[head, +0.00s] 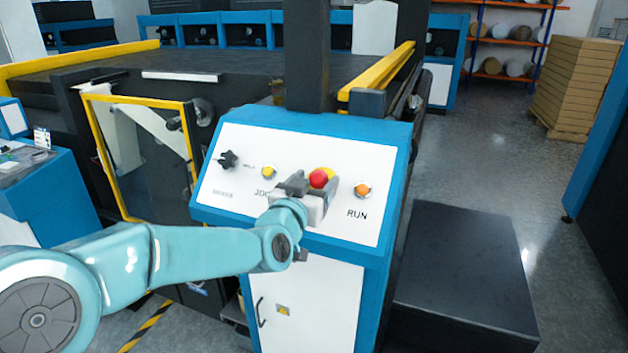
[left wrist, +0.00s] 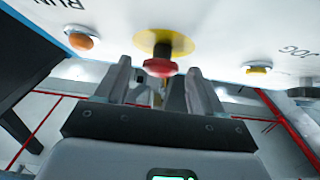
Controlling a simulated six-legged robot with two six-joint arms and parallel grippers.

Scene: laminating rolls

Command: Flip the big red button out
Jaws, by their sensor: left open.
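The big red button (head: 319,178) sits on a yellow base on the white sloped panel (head: 240,142) of a blue control console. In the left wrist view the red button (left wrist: 160,67) stands out from its yellow disc (left wrist: 178,43), just beyond the fingertips and roughly between them. My left gripper (head: 312,187) is at the panel, in front of the button, and hides part of its base. In the left wrist view the left gripper's fingers (left wrist: 160,80) are apart, with nothing held between them. My right gripper is not in view.
An orange RUN button (head: 363,189) is right of the red button, and a yellow JOG button (head: 268,172) is left of it. A black knob (head: 228,159) is further left. A dark low box (head: 463,262) stands on the floor at right.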

